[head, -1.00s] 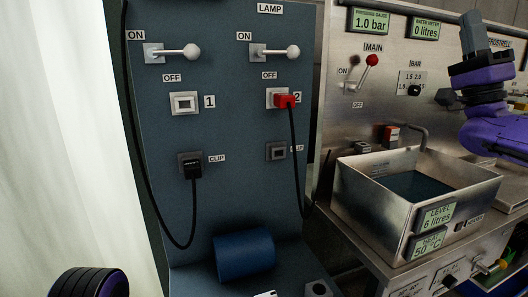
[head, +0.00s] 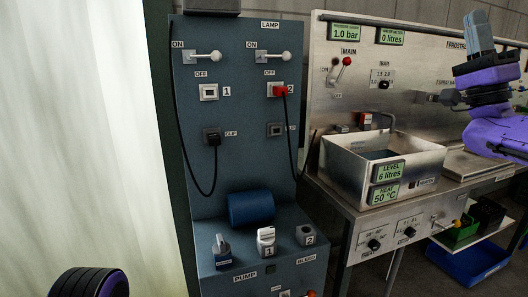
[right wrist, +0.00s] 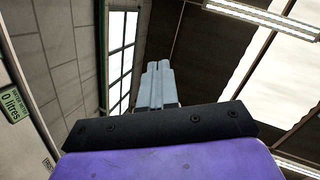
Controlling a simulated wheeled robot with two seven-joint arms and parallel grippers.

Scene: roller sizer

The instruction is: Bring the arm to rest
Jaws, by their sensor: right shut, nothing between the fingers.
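My right gripper (head: 478,18) is at the upper right of the head view, on its purple and dark wrist. Its grey fingers point up, closed together with nothing between them. In the right wrist view the closed fingers (right wrist: 156,84) point up toward the ceiling. The gripper is raised clear in front of the steel panel and touches nothing that I can see. My left gripper is not in view; only a dark, purple-edged part of me shows at the bottom left of the head view.
The blue-grey panel (head: 240,165) with two levers, plugs and a blue roller (head: 251,208) stands in the middle. To its right are a steel basin (head: 335,160) with water, a red-knobbed main lever (head: 346,62) and a green bin (head: 459,231). A pale curtain (head: 80,130) hangs at left.

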